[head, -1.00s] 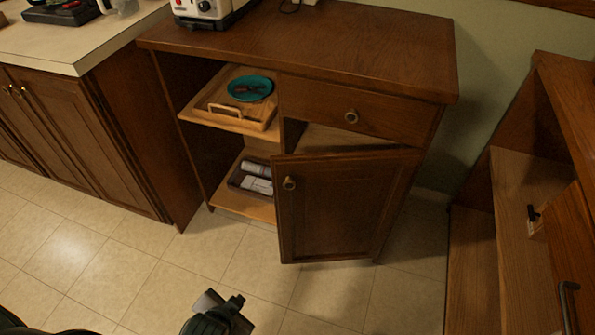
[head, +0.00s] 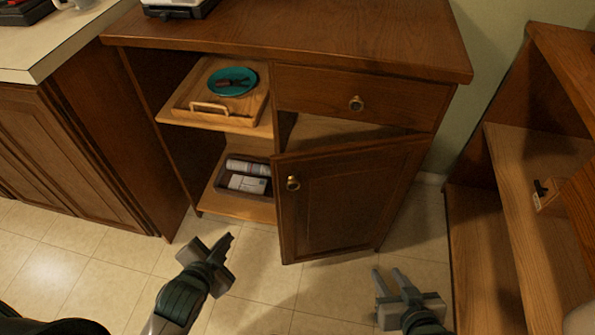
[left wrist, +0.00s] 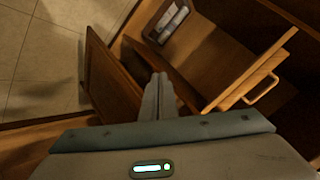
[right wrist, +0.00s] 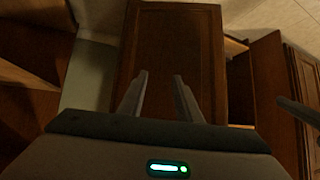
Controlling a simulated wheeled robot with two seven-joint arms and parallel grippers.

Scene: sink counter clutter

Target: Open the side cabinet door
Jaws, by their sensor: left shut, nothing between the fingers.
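The side cabinet door (head: 345,200) is brown wood with a round knob (head: 293,183) near its upper left corner. It stands partly open, hinged on its right side. My left gripper (head: 226,241) is shut and empty, in front of the open shelves and left of the door. In the left wrist view its fingers (left wrist: 159,78) are together, with the door (left wrist: 112,80) beside them. My right gripper (head: 391,273) is open and empty, low in front of the door's right side. The right wrist view shows the door (right wrist: 178,50) beyond its parted fingers (right wrist: 160,80).
Left of the door, the cabinet's open shelves hold a wooden tray (head: 190,116) with a teal plate (head: 230,80), and a lower bin (head: 222,183) with white items. A drawer (head: 320,91) is above the door. Another wooden cabinet (head: 525,200) stands at right. Tiled floor is clear in front.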

